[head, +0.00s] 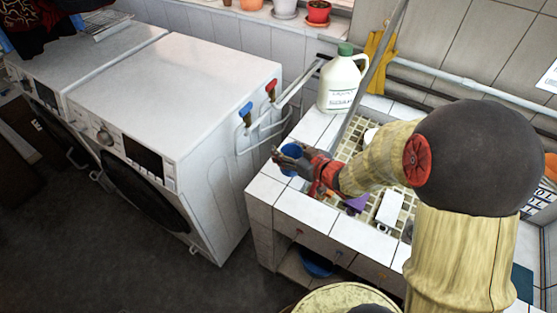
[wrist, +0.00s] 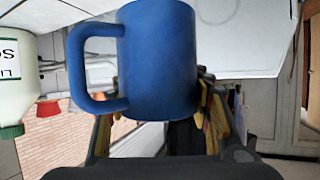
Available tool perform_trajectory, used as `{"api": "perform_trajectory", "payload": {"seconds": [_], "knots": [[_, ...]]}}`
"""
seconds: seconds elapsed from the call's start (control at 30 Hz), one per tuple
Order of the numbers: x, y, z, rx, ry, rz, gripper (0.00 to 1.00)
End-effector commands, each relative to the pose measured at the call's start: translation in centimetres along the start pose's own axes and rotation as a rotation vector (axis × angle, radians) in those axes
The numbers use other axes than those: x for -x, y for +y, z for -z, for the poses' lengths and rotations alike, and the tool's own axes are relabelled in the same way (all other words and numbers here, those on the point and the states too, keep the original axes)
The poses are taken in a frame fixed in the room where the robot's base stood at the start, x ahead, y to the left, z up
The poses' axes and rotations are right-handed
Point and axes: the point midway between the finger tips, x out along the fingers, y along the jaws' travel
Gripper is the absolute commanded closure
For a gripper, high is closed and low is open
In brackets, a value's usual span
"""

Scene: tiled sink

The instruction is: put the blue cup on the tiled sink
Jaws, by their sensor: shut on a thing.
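The blue cup (head: 291,151) is at the left edge of the tiled sink (head: 264,189), over its white-tiled rim. It is partly hidden by my gripper (head: 283,160), whose fingers are closed around it. In the wrist view the blue cup (wrist: 162,62) fills the middle, with its handle to the left. The fingers of my gripper (wrist: 155,112) show on both sides of its lower part. I cannot tell whether the cup touches the rim or is held just above it.
A white jug (head: 342,82) with a green cap stands on the sink's back rim. The washing machine (head: 175,75) and red and blue taps (head: 271,90) are to the left. A white block (head: 390,208) and a purple item (head: 356,203) lie in the basin. A blue bowl (head: 316,265) is below.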

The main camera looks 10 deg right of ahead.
Motion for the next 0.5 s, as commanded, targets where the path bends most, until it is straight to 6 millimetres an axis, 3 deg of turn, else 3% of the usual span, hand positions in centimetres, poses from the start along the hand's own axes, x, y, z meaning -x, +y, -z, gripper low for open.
{"api": "perform_trajectory", "payload": {"seconds": [0.03,0.2,0.5], "knots": [[-1.4,0.2,-0.7,-0.001,-0.001,0.003,0.79],[-4.5,1.0,-2.4,-0.001,-0.001,0.001,0.8],[-6.6,1.5,-3.4,0.0,0.0,0.0,0.8]]}}
